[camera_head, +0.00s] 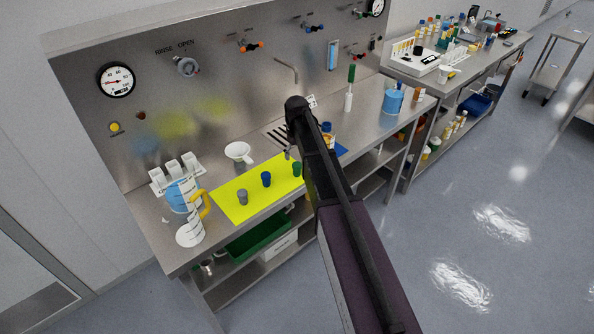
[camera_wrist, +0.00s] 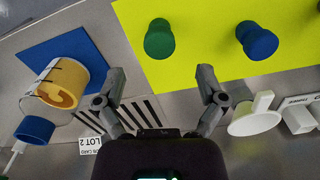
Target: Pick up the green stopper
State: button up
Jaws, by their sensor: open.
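The green stopper (camera_wrist: 160,40) stands on the yellow mat (camera_wrist: 200,70) in the wrist view. It also shows in the head view (camera_head: 297,169), close beside my arm. My gripper (camera_wrist: 162,73) is open and empty, with its two fingers spread apart. In the wrist view the green stopper appears just past the fingertips, roughly centred between them; I see no contact. In the head view my gripper is mostly hidden by my arm. A blue stopper (camera_wrist: 257,40) stands to the right of the green one in the wrist view.
A grey stopper (camera_head: 243,197) stands on the mat's left part. A white funnel (camera_head: 238,151) is behind the mat, and a measuring jug (camera_head: 190,236) stands to its left.

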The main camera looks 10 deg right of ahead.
aim_at(297, 164)
jog(key=shift+f, duration=0.1)
jog(key=shift+f+b, duration=2.55)
jog(key=shift+b, duration=0.1)
jog(key=c, duration=1.1)
